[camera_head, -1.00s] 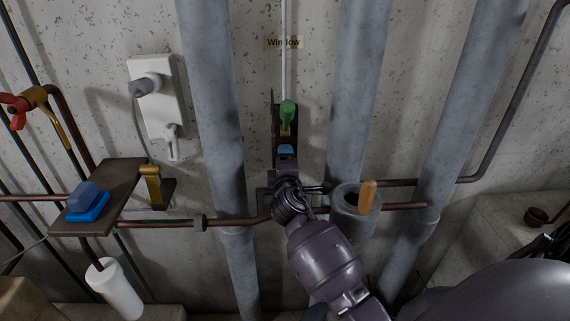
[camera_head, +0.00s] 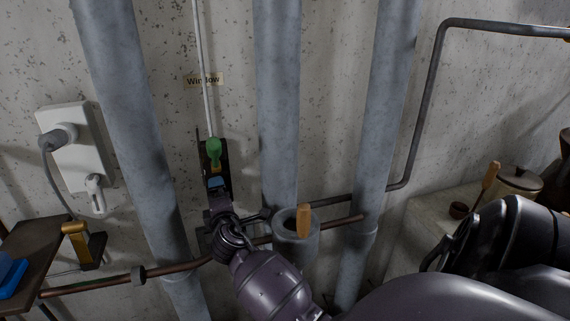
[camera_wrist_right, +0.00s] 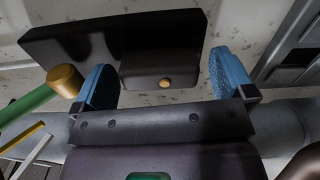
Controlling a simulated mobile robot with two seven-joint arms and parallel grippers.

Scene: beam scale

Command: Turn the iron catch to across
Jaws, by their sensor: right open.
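A dark upright plate (camera_head: 207,150) with a green-handled part (camera_head: 214,150) is on the wall below a "Window" label. In the right wrist view the dark plate (camera_wrist_right: 60,45) carries a dark block (camera_wrist_right: 160,65) with a small brass button. The green handle (camera_wrist_right: 28,103), with a brass end, lies left of the fingers. I cannot tell for sure which part is the iron catch. My right gripper (camera_wrist_right: 163,82) is open, its blue fingers to the left and right of the block; contact is unclear. In the head view the gripper (camera_head: 216,183) is just below the green handle. My left gripper is not in view.
Thick grey pipes (camera_head: 277,100) stand on both sides of the plate. A copper pipe (camera_head: 100,284) runs low across the wall. A wooden handle (camera_head: 303,221) stands by a grey cylinder (camera_head: 285,248). A white socket box (camera_head: 75,150) is at left. A lidded pot (camera_head: 520,181) sits at right.

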